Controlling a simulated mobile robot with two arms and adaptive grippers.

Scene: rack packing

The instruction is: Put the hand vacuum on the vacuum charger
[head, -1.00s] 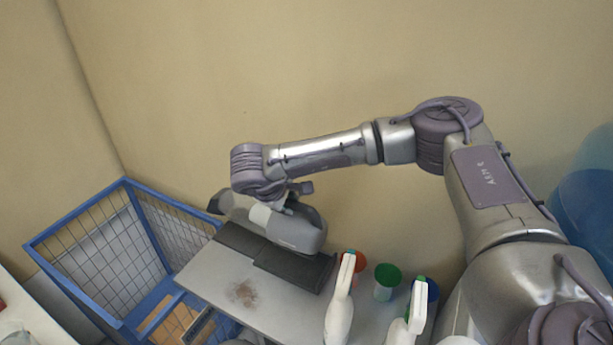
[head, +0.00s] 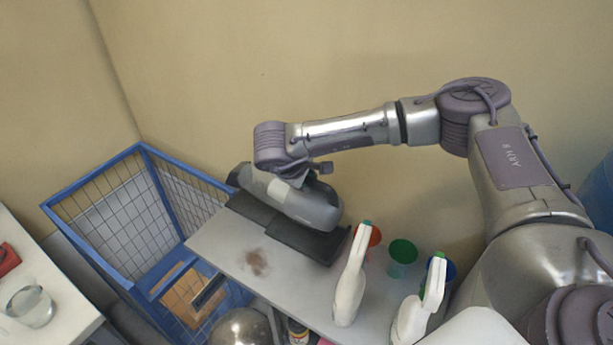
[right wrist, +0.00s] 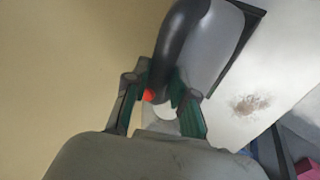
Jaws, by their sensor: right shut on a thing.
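The hand vacuum (head: 312,205) is grey with a dark nose pointing left. It sits low over the black vacuum charger (head: 318,246), a flat dark base on the grey shelf top. I cannot tell whether it is fully seated or slightly above. My right gripper (head: 300,175) is shut on the vacuum from above. In the right wrist view, the fingers of my right gripper (right wrist: 160,103) close around the vacuum's dark handle (right wrist: 178,42), by a red button. The vacuum hides much of the charger. My left gripper is not in view.
Two white spray bottles (head: 349,287) and red, green and blue cups (head: 402,257) stand right of the charger. A brown stain (head: 257,262) marks the bare shelf top (head: 222,245). A blue wire cage (head: 92,193) is at left. The wall is close behind.

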